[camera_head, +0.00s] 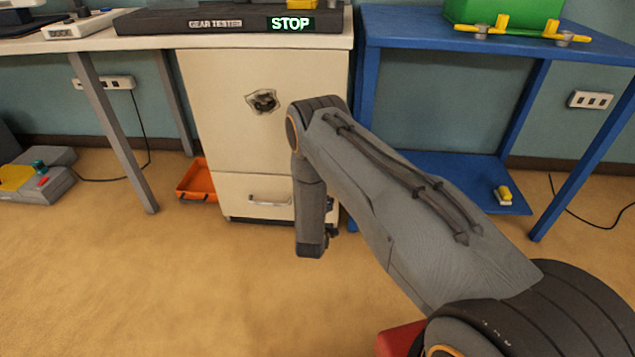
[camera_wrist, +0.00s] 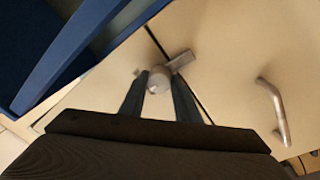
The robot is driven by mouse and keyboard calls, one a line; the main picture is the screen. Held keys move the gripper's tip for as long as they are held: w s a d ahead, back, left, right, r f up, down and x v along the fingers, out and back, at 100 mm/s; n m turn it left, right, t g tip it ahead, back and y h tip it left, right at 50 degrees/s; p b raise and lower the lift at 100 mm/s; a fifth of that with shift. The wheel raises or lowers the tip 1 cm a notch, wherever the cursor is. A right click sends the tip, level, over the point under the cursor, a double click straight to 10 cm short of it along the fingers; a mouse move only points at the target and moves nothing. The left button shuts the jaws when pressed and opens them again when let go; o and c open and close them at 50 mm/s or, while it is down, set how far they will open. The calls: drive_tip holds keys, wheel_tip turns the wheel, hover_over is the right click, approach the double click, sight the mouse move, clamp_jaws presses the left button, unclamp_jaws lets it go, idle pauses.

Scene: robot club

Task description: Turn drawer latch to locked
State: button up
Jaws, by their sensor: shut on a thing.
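My gripper (camera_wrist: 160,82) is shut on the grey drawer latch (camera_wrist: 182,60) in the wrist view. The fingers sit either side of its round knob. The flat bar of the latch points up and right, across the dark seam beside the drawer. The drawer (camera_head: 237,194) is the lower cream front of the cabinet in the head view, and it looks closed. Its metal handle (camera_wrist: 275,111) is to the right in the wrist view. In the head view my arm hides the latch and most of my gripper.
A blue table (camera_head: 440,35) stands close to the cabinet's right side. An orange tray (camera_head: 197,180) lies on the floor to the left. The upper cabinet front (camera_head: 230,130) has a dark hole. The floor in front is open.

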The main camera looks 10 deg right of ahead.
idle(0.4)
drive_tip(key=o, duration=1)
drive_tip(key=shift+o, duration=0.2)
drive_tip(key=p+v, duration=0.2)
drive_tip(key=v, duration=0.6)
drive_tip(key=shift+w, duration=0.1)
